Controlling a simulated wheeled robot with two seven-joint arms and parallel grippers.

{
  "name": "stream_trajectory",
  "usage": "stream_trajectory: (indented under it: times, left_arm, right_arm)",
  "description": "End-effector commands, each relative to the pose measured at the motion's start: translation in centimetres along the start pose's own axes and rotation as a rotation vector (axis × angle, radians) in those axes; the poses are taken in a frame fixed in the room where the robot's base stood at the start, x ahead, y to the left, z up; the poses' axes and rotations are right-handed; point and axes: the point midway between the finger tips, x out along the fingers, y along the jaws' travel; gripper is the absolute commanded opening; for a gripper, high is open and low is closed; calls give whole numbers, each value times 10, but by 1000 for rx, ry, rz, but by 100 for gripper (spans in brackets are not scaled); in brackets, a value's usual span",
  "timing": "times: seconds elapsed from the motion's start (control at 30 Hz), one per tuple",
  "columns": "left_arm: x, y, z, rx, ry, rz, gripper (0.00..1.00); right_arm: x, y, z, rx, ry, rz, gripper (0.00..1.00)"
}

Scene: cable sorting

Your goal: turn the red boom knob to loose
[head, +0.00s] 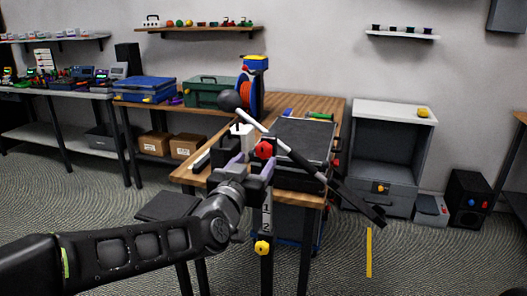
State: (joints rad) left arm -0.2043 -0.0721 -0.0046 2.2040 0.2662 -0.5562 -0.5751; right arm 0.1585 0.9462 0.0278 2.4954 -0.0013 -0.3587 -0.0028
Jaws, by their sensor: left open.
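The red boom knob (264,149) sits at the pivot of a slanted boom (304,167), near the front left of the wooden workbench. The boom has a dark ball (230,100) at its upper left end and slopes down to the right to a dark block. My left gripper (254,165) is open, just below and left of the knob, fingers pointing up toward it. In this view I cannot tell whether they touch it. The knob's lower side is close to the fingers. My right gripper is not in view.
An upright post with a number plate (267,212) and a yellow knob (262,247) stands below the boom. A dark flat-topped case (304,134), green toolbox (208,92) and orange cable reel (254,88) stand on the bench (190,177). The floor at lower right is largely clear.

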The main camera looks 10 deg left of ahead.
Motion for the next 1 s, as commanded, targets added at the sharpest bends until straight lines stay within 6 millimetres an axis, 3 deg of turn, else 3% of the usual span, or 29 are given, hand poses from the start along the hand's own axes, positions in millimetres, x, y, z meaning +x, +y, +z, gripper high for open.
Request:
stream_trajectory:
  times: [0.3, 0.5, 0.8, 1.0]
  left_arm:
    - [47, 1, 2, 1, -4, 1, 59]
    - [68, 0, 1, -1, -1, 0, 59]
    - [70, 0, 1, -1, -1, 0, 59]
    - [70, 0, 1, -1, -1, 0, 43]
  right_arm:
    - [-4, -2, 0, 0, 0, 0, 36]
    - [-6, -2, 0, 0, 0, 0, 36]
    - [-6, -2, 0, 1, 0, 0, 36]
    - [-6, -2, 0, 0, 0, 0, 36]
